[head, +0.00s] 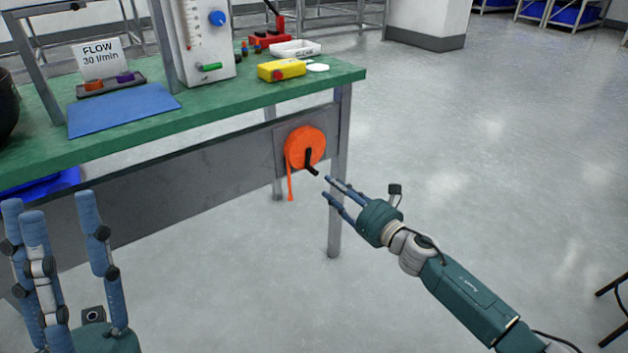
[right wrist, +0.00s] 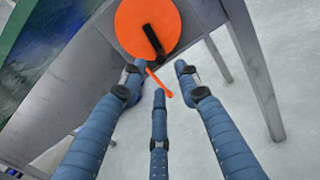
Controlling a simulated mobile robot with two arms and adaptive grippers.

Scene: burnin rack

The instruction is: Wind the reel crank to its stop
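The orange reel (head: 304,147) is mounted on a grey plate on the bench's side, below the green top. Its black crank (head: 311,161) points down and to the right from the hub, and an orange strap (head: 290,184) hangs below. My right gripper (head: 328,187) is open and empty, just right of and below the crank, apart from it. In the right wrist view the reel (right wrist: 148,27) and crank (right wrist: 153,42) lie beyond the spread fingers (right wrist: 160,82). My left gripper (head: 56,213) is open and empty at the lower left, its fingers pointing up.
The green bench (head: 210,112) carries a blue mat (head: 122,108), a flow meter (head: 200,42), a yellow box (head: 282,70) with a red button, and a white tray (head: 295,48). A bench leg (head: 338,200) stands close to my right fingers.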

